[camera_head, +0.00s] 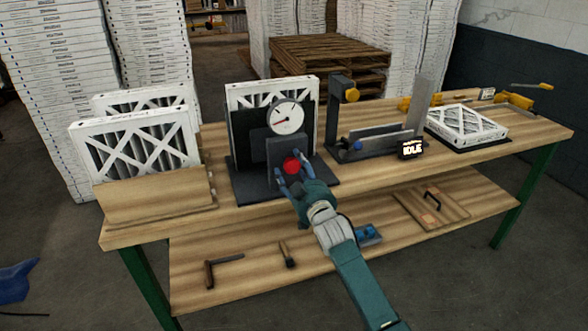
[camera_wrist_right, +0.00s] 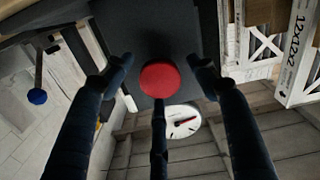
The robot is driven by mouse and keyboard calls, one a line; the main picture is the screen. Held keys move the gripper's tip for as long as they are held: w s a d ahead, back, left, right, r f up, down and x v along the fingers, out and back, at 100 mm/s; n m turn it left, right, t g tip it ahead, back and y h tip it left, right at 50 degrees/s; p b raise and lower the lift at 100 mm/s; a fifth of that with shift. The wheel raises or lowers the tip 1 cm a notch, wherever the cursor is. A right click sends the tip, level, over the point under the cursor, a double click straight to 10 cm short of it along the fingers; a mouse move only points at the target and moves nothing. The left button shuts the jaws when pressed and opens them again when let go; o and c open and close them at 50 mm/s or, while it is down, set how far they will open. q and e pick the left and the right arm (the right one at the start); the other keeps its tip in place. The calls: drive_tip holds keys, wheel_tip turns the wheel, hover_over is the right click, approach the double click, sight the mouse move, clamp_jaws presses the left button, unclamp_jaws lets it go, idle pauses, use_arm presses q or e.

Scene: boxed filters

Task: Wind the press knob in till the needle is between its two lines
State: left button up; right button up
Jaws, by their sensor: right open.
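The red press knob (camera_head: 291,166) is on the front of a dark press (camera_head: 262,150) on the bench. A white filter stands upright in the press. Above the knob is a round white gauge (camera_head: 287,116) with a needle; its two lines are too small to make out. My right gripper (camera_head: 286,172) is open, its fingers spread around the knob. In the right wrist view the knob (camera_wrist_right: 160,80) lies between the fingers, with visible gaps on both sides. The gauge (camera_wrist_right: 183,121) shows there partly behind a finger. My left gripper is not in view.
Filters stand in a wooden holder (camera_head: 155,199) at left. A lower shelf (camera_head: 330,240) holds tools. Filter stacks and pallets (camera_head: 330,55) stand behind.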

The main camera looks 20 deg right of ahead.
drive_tip(key=c, duration=1.2)
drive_tip(key=m+p, duration=0.1)
drive_tip(key=m, duration=0.4)
drive_tip(key=shift+m+p, duration=0.5)
drive_tip(key=shift+m, duration=1.9)
drive_tip(key=o, duration=1.2)
